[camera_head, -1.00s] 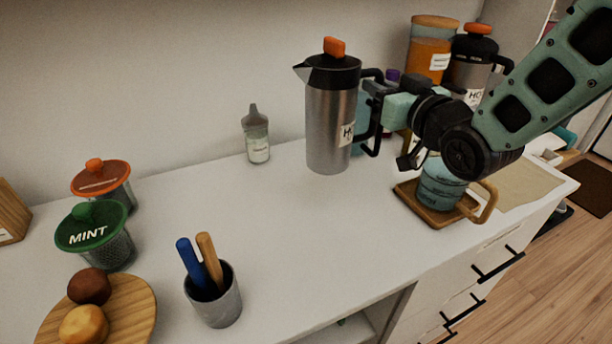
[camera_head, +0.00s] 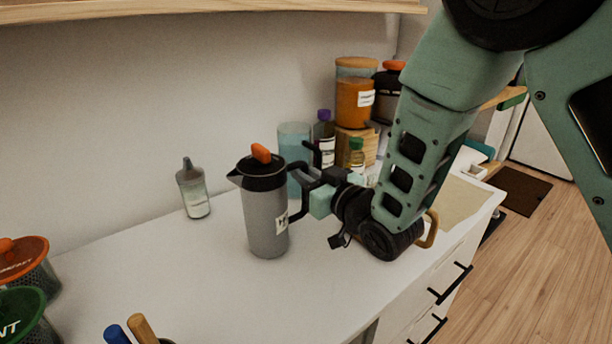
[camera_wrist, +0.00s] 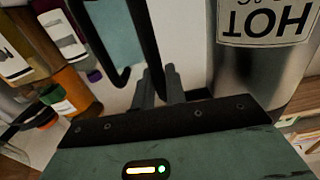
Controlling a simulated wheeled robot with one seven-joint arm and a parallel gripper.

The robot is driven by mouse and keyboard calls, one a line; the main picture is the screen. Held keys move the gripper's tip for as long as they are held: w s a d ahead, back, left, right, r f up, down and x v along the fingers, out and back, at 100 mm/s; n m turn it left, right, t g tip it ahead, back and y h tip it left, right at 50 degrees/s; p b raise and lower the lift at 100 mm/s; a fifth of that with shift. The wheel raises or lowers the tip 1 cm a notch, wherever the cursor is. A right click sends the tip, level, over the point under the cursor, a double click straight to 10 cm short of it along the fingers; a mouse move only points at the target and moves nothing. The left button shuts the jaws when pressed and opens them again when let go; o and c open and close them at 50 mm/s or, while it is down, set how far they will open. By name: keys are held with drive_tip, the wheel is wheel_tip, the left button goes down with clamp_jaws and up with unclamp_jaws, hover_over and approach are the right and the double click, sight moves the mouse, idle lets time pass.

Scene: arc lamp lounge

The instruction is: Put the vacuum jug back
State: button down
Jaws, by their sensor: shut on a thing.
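The vacuum jug (camera_head: 266,222) is a steel cylinder with a black top, an orange knob and a white label. It stands nearly upright in the head view, at or just over the white counter; I cannot tell whether its base touches. My gripper (camera_head: 308,197) is to its right, shut on its black handle (camera_head: 299,178). In the wrist view the jug's steel side (camera_wrist: 262,75) with an upside-down "HOT" label fills the upper right. The dark handle (camera_wrist: 146,40) runs down to the fingers (camera_wrist: 158,87).
A squeeze bottle (camera_head: 194,190) stands left of the jug. A blue-green glass (camera_head: 296,140), small bottles, an orange-filled jar (camera_head: 355,98) and a similar jug (camera_head: 388,105) stand behind. A mug's tan handle (camera_head: 431,230) shows past my arm.

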drive_tip(key=shift+f, duration=0.1)
drive_tip(key=c, duration=1.4)
unclamp_jaws()
drive_tip(key=shift+c, duration=0.2)
